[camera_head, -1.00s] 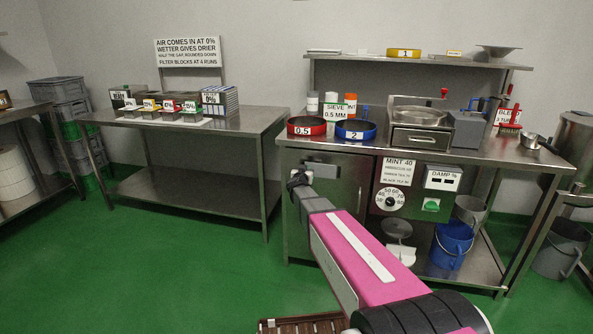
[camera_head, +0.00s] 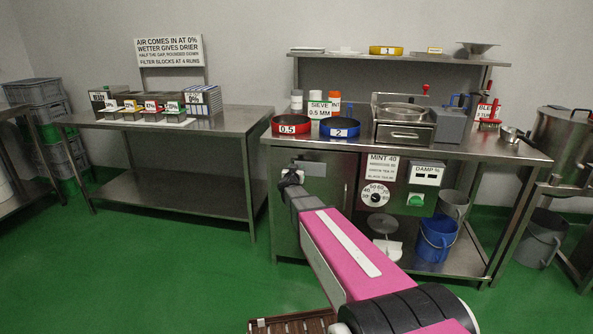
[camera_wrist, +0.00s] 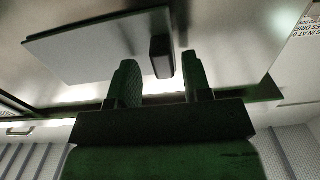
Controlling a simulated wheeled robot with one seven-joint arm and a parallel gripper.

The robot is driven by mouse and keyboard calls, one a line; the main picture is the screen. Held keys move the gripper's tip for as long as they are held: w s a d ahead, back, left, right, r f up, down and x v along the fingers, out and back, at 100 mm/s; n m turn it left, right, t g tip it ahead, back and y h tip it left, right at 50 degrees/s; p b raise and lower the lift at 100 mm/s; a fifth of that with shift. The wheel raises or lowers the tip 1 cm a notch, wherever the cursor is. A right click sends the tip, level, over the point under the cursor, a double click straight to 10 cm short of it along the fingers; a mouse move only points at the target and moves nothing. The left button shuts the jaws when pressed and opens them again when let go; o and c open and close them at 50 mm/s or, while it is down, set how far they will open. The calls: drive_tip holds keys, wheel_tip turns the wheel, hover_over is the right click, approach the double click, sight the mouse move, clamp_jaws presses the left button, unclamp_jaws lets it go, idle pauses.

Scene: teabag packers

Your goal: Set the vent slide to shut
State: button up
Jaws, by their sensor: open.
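The vent slide looks to be the flat grey plate (camera_head: 312,169) on the steel cabinet front, left of the dial. In the wrist view a grey plate (camera_wrist: 85,48) shows with a dark block-like knob (camera_wrist: 161,57) at its right edge. My gripper (camera_wrist: 160,75) is open, its two dark fingers on either side of the knob's near end. I cannot tell whether either finger touches it. In the head view my gripper (camera_head: 290,174) is at the cabinet front and hides the plate's left end. No open or shut marking on the slide is readable.
A round dial (camera_head: 375,195) and a damp readout box (camera_head: 427,173) are on the front to the right. A blue bucket (camera_head: 437,238) stands on the lower shelf. The bench (camera_head: 350,148) overhangs above my gripper. Green floor (camera_head: 150,275) is clear at left.

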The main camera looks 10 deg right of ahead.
drive_tip(key=v, duration=1)
drive_tip(key=shift+s, duration=0.25)
drive_tip(key=s+a+f+n+g+y, duration=0.4)
drive_tip(key=s+f+n+g+y, duration=0.3)
drive_tip(key=s+f+y, duration=0.4)
drive_tip(key=s+d+f+m+g+h, duration=0.1)
drive_tip(key=s+d+g+h, duration=0.1)
drive_tip(key=s+g, duration=0.3)
drive_tip(key=s+d+f+m+g+h, duration=0.1)
drive_tip(key=s+d+g, duration=0.3)
drive_tip(key=s, duration=0.8)
drive_tip(key=shift+s+d+f+m+g+h, duration=0.4)
drive_tip(key=shift+f+h, duration=0.3)
drive_tip(key=shift+h, duration=0.1)
